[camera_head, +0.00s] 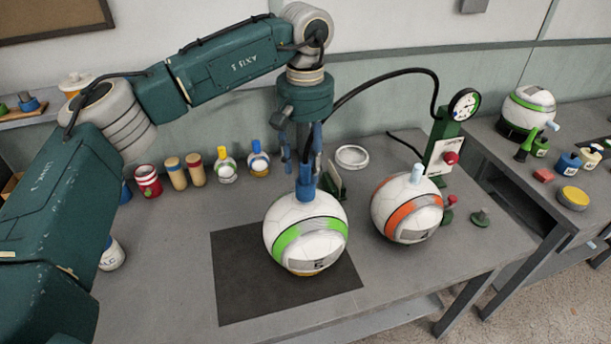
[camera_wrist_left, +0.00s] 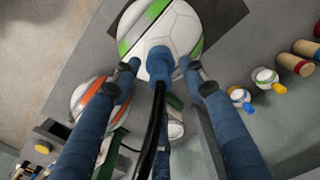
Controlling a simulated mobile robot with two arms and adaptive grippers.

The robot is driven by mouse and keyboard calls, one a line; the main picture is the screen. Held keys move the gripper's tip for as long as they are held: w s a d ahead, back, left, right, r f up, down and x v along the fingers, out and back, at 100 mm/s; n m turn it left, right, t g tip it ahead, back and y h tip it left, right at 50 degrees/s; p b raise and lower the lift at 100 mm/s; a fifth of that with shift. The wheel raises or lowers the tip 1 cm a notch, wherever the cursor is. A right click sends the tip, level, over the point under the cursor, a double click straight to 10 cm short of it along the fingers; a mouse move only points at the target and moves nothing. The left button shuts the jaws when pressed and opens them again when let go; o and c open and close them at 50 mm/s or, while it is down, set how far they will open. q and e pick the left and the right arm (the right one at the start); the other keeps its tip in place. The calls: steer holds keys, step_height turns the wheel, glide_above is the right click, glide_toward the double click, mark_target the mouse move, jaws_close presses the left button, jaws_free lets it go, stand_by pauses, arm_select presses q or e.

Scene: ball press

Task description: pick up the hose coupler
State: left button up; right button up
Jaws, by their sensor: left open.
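The hose coupler (camera_head: 306,186) is blue and stands upright on top of the white ball with a green stripe (camera_head: 309,235). In the left wrist view the coupler (camera_wrist_left: 160,64) sits at the ball's edge, with the black hose (camera_wrist_left: 154,125) running from it toward the camera. My left gripper (camera_head: 303,160) points down over the ball. Its fingers are open, one on each side of the coupler; in the wrist view the fingertips (camera_wrist_left: 161,68) show gaps to it. Exact fingertip height against the coupler is hard to tell. My right gripper is not in view.
A ball with an orange stripe (camera_head: 407,209) stands close on the right. Behind it is the green pump stand with a gauge (camera_head: 464,104). A dark mat (camera_head: 245,290) lies under the green-striped ball. Several small bottles and cans stand along the back left.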

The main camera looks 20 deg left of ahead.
mark_target(305, 180)
arm_select(q)
steer(key=shift+f+p, duration=0.35)
steer(key=shift+f, duration=1.15)
steer(key=c, duration=0.9)
steer(key=shift+r, duration=0.15)
